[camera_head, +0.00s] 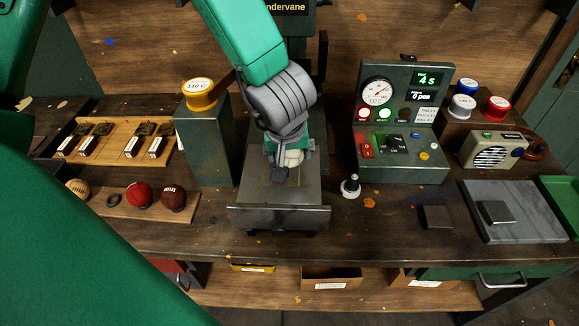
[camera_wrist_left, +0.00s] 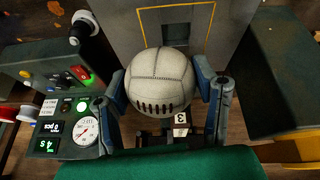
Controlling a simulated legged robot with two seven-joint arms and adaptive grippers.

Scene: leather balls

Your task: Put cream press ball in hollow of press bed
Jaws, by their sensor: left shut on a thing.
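The cream press ball (camera_wrist_left: 160,80) has stitched seams and dark lacing, and sits between the two fingers of my left gripper (camera_wrist_left: 163,88) in the left wrist view. In the head view the left gripper (camera_head: 287,160) reaches down from the top over the press bed, and a pale bit of the ball (camera_head: 291,158) shows below the wrist. The gripper is shut on the ball. The grey press bed (camera_head: 280,215) lies under and in front of it, and also shows behind the ball in the wrist view (camera_wrist_left: 188,28).
A control box (camera_head: 403,120) with a gauge stands right of the press. A post with a yellow button (camera_head: 199,94) stands left. A wooden rack (camera_head: 100,202) at left holds a tan ball (camera_head: 76,189), a red ball (camera_head: 138,195) and a brown ball (camera_head: 173,197).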

